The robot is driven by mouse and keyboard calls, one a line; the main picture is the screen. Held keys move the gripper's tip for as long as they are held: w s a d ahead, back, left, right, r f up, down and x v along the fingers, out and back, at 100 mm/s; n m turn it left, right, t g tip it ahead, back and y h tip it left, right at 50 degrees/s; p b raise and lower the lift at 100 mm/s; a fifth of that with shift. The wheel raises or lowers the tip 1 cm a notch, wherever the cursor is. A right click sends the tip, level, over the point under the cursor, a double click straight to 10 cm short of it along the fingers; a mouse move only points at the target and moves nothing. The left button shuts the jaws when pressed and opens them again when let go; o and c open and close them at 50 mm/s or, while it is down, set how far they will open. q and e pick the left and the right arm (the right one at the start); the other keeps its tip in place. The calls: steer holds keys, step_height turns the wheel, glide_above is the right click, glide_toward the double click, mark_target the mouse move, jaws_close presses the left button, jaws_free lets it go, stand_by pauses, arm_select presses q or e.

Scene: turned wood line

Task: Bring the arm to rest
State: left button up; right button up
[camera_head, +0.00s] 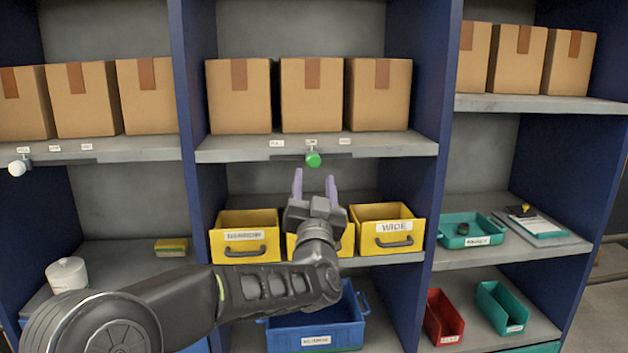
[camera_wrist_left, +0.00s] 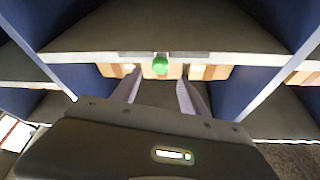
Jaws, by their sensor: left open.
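My left gripper (camera_head: 315,184) reaches in from the lower left and points up toward the middle bay of the shelving. Its two pale purple fingers are apart with nothing between them. In the left wrist view the fingers (camera_wrist_left: 158,92) stand on either side, with the green knob (camera_wrist_left: 160,66) beyond them. In the head view the green knob (camera_head: 313,159) hangs at the front edge of the middle shelf, just above the fingertips and apart from them. My right gripper does not show.
Cardboard boxes (camera_head: 311,95) line the upper shelves. Yellow bins (camera_head: 245,236), one partly hidden behind my gripper, stand below. A blue bin (camera_head: 316,333) sits beneath my arm. A teal tray (camera_head: 470,231) and red bin (camera_head: 443,318) are at right. A white knob (camera_head: 17,168) is at left.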

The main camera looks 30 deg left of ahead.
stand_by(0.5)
arm_select(q)
steer(key=w+d+f+g+h, duration=0.2)
steer(key=d+f+h, duration=0.35)
steer(key=f, duration=0.55)
steer(key=w+d+f+g+h, duration=0.1)
steer(key=d+f+h, duration=0.4)
steer(key=f, duration=0.7)
steer(key=s+d+f+g+h, duration=0.1)
steer(key=s+d+f+g, duration=0.2)
steer(key=f, duration=0.6)
steer(key=s+d+f+g+h, duration=0.1)
steer(key=s+d+f+g, duration=0.15)
steer(key=d+f, duration=0.5)
steer(key=s+d+f+g+h, duration=0.1)
steer(key=s+d+f+g, duration=0.2)
steer(key=s+f, duration=0.5)
steer(key=s+d+f+g+h, duration=0.1)
steer(key=s+d+f+g, duration=0.2)
steer(key=s+f, duration=0.6)
steer(key=s+d+f+m+g+h, duration=0.1)
steer(key=s+d+f+g, duration=0.3)
steer(key=s, duration=1.2)
steer(key=x, duration=0.4)
steer(key=shift+a+f, duration=0.25)
steer(key=shift+f, duration=0.2)
